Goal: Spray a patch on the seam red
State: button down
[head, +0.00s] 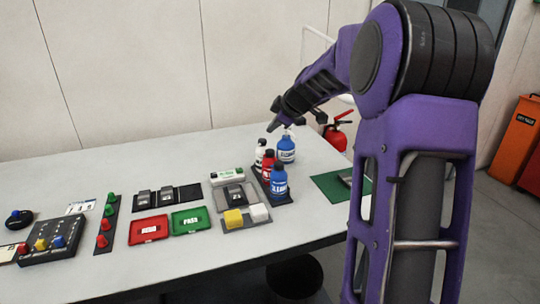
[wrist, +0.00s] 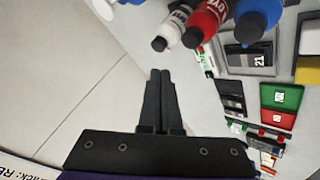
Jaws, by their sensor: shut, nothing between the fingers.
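A red bottle (head: 268,166) stands in a dark rack on the table, between a white bottle (head: 260,153) and a blue bottle (head: 279,184). In the wrist view the red bottle (wrist: 207,18) shows a black cap and white lettering, between the white and blue ones. A grey plate (wrist: 250,58) marked 21 lies beside them; it also shows in the head view (head: 231,195). I cannot make out a seam on it. My gripper (wrist: 160,73) is shut and empty. In the head view my gripper (head: 274,129) is above the table, just behind the bottles.
A blue-and-white bottle (head: 286,150) stands behind the rack. A red tray (head: 148,229) and a green tray (head: 189,219) lie left of the plate. Yellow (head: 233,218) and white blocks sit in front of it. A button box (head: 55,240) is far left. The back left table is clear.

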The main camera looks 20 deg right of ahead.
aim_at(273, 152)
notch_tip(273, 152, down, 4)
jog(key=shift+f+b, duration=0.15)
jog(key=shift+b, duration=1)
dwell(1.1)
jog(key=shift+f, duration=0.4)
jog(key=shift+f, duration=0.55)
dwell(0.4)
jog(key=shift+r, duration=0.95)
jog(key=shift+r+p, duration=0.15)
jog(key=shift+p, duration=0.15)
jog(key=shift+r+p, duration=1)
jog(key=shift+r, duration=1.4)
